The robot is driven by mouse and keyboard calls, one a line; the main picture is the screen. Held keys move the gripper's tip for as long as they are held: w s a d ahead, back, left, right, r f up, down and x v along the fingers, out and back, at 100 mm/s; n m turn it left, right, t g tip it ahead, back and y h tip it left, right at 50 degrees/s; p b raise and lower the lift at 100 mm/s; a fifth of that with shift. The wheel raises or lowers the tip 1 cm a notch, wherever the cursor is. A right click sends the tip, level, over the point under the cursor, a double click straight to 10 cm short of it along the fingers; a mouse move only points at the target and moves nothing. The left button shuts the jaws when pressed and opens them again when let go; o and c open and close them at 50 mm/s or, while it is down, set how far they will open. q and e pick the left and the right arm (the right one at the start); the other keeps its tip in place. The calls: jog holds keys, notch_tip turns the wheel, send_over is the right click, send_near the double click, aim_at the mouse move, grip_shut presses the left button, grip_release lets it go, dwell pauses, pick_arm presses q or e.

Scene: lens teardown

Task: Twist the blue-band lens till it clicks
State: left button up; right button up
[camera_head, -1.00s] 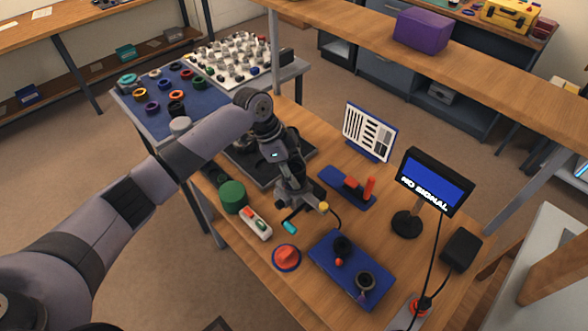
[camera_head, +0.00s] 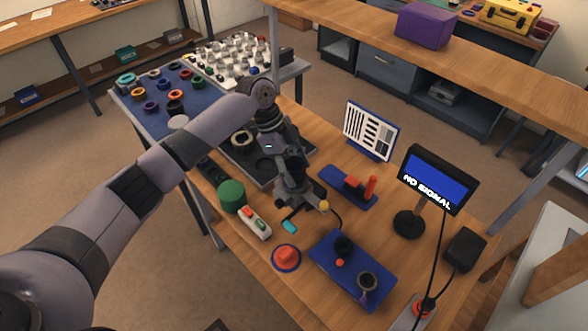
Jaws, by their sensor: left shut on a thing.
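My left gripper (camera_head: 297,206) is low over the middle of the wooden bench, pointing down. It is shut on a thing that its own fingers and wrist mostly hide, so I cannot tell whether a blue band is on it. A black cable runs from there towards the blue plate. No lens with a blue band can be picked out clearly. My right gripper is not in view.
A blue plate (camera_head: 322,262) with dark round fittings lies in front. A red button (camera_head: 287,255), a green cylinder (camera_head: 231,195) and a monitor reading NO SIGNAL (camera_head: 437,182) stand close by. A striped chart (camera_head: 369,131) is behind. Rings lie on a blue mat (camera_head: 205,108).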

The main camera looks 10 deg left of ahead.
pick_arm(q)
jog(key=shift+m+g+b, duration=0.3)
jog(key=shift+m+b, duration=0.05)
jog(key=shift+m, duration=0.25)
jog(key=shift+f+m+b, duration=0.1)
jog(key=shift+m+b, duration=0.35)
jog(key=shift+m, duration=0.15)
jog(key=shift+m+g+y+b, duration=0.3)
jog(key=shift+m+g+b, duration=0.15)
jog(key=shift+m, duration=0.25)
